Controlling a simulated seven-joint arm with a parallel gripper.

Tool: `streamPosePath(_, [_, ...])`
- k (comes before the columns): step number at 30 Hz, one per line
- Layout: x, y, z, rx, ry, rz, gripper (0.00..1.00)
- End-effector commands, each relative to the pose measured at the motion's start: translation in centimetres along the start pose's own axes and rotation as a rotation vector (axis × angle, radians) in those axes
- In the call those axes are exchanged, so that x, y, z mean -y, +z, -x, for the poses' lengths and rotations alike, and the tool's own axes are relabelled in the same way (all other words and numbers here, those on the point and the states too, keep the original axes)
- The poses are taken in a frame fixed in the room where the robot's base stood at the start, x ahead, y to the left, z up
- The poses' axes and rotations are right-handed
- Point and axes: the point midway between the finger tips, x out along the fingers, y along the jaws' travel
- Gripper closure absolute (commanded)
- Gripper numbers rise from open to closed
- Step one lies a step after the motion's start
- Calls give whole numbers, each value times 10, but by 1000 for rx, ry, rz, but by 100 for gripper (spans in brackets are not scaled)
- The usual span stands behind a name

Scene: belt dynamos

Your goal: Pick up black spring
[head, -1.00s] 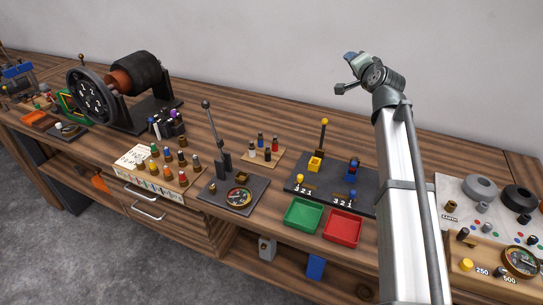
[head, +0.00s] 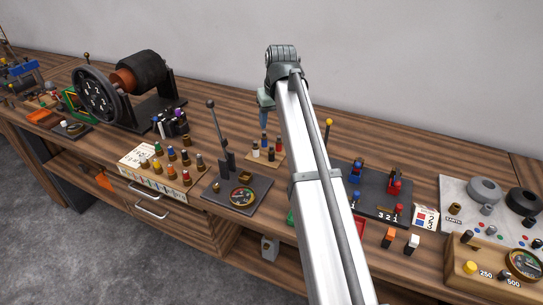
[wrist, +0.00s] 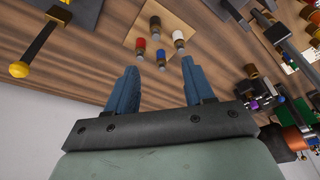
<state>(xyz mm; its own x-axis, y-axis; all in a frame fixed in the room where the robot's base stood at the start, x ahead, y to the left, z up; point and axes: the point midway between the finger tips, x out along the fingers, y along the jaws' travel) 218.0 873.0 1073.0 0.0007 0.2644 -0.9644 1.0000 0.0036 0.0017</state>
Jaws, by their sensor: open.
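The black spring (head: 270,155) stands on a small light wooden board (head: 280,161) on the bench, together with a white, a blue and a red one. In the wrist view the black spring (wrist: 155,23) is the farthest of the group from my fingers, behind the red (wrist: 140,45) and blue (wrist: 160,58) ones. My gripper (head: 263,118) is above and behind the board, pointing down. In the wrist view its two blue fingers (wrist: 160,70) are apart with nothing between them, short of the board.
A rack of coloured pieces (head: 165,172) is farther left. A dark panel with blue and red switches (head: 375,188) is on the right. My arm hides most of the trays. Bare bench lies behind the board.

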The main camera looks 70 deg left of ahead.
Motion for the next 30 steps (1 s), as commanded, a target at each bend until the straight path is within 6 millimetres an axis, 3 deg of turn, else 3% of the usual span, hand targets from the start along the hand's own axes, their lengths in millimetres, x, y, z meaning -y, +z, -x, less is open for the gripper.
streamPosePath(13, [-1, 0, -68, 0, -1, -3, 47])
streamPosePath(23, [-2, 2, -88, -2, -1, -4, 47])
streamPosePath(30, [-6, 6, -118, -1, -1, -4, 47])
